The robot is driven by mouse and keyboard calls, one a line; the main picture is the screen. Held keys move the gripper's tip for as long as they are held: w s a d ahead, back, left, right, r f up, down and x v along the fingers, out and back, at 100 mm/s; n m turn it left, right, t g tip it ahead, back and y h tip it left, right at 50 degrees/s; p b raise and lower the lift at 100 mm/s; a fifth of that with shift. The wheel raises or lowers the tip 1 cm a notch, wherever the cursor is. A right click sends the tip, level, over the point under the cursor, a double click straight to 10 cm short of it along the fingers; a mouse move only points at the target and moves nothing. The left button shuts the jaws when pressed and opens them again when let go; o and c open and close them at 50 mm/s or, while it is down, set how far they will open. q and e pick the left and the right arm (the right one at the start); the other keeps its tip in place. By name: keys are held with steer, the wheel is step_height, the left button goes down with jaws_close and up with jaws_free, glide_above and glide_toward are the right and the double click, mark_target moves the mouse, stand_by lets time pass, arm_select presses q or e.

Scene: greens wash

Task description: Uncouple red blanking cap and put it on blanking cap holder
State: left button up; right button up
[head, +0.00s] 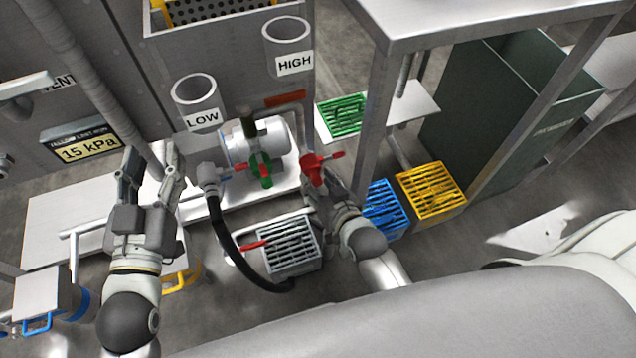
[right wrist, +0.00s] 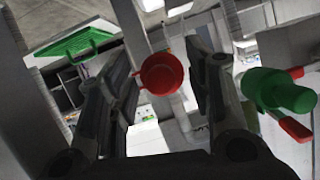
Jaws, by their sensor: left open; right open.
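The red blanking cap (head: 313,170) has a small red lever and sits in front of the pump, at the tip of my right gripper (head: 322,188). In the right wrist view the round red cap (right wrist: 163,74) lies between the fingers of my right gripper (right wrist: 172,82), which is open. The cap is closer to the left finger; I cannot tell if they touch. My left gripper (head: 150,165) is open and empty, left of the black hose. I cannot tell which part is the blanking cap holder.
A white pump (head: 268,136) with a green coupling (head: 262,168) stands left of the cap. A black hose (head: 224,238) curves down beside a grey crate (head: 265,262). Blue (head: 383,203), yellow (head: 432,190) and green (head: 341,115) crates are at right. A table leg (head: 374,110) stands behind my right gripper.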

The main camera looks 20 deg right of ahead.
arm_select(q)
steer(key=shift+r, duration=0.25)
arm_select(e)
steer(key=shift+w, duration=0.15)
jaws_close()
arm_select(q)
steer(key=shift+f, duration=0.15)
arm_select(e)
steer(key=shift+s, duration=0.4)
arm_select(q)
steer(key=s+a+f+g+y+p, duration=0.1)
steer(key=s+a+f+g, duration=0.1)
steer(key=f, duration=0.5)
steer(key=s+a+f+g+y+p, duration=0.1)
steer(key=s+f+g+p, duration=0.1)
steer(key=s+f+g, duration=0.3)
steer(key=shift+s+a+f+n+g+y, duration=0.2)
steer(key=shift+a+f+n+g+y, duration=0.15)
steer(key=shift+f+g, duration=0.65)
arm_select(e)
steer(key=shift+s+d, duration=0.1)
steer(key=shift+s, duration=2.55)
